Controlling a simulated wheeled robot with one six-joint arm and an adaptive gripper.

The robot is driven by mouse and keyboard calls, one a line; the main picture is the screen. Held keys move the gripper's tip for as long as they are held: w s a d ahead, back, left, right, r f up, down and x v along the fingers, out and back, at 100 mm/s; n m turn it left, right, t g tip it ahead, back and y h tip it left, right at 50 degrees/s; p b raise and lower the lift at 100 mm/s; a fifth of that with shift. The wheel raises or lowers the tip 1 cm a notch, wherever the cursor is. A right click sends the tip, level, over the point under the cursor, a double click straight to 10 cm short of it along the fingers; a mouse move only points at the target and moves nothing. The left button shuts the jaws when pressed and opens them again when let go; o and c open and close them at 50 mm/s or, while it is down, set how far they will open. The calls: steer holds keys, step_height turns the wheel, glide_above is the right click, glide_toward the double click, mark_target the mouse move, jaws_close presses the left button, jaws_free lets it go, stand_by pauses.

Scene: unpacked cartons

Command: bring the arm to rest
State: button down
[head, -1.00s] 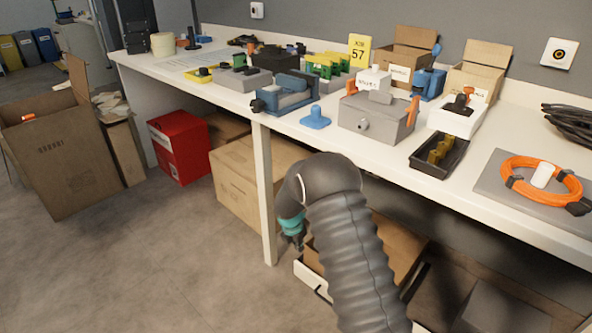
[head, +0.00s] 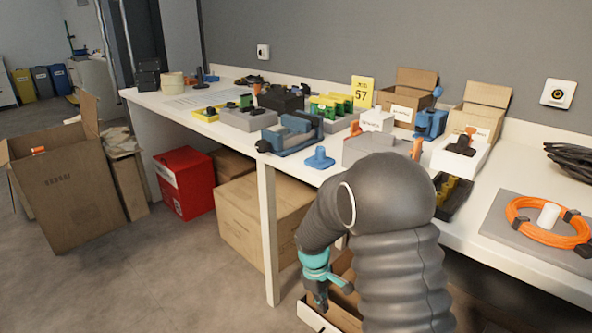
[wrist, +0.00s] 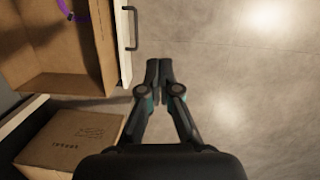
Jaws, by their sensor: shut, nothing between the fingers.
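My gripper (wrist: 158,72) points down at the bare floor in the wrist view, its two fingers together and nothing between them. In the head view my gripper (head: 321,297) hangs low in front of the workbench, below the tabletop. My arm is bent, with its dark ribbed sleeve covering part of the bench behind it. The gripper is apart from the bench and the cartons, as far as I can see.
The white workbench (head: 490,240) holds several fixtures and an orange cable coil (head: 548,222). Under it stand a brown carton (head: 262,215) and a red box (head: 184,182). An open carton (head: 68,205) stands at left. The wrist view shows an open drawer-like box (wrist: 60,84) and clear floor (wrist: 240,90).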

steer(key=s+d+r+m+t+y, duration=0.1)
steer(key=s+d+r+m+t, duration=0.2)
steer(key=s+r, duration=0.9)
steer(key=s+d+r+m+t+p, duration=0.1)
steer(key=s+d+r+m+t, duration=0.2)
steer(key=s+r, duration=0.9)
steer(key=shift+s+d+r+m+t+y, duration=0.35)
steer(key=shift+d+r+m, duration=0.95)
steer(key=shift+r+m, duration=0.8)
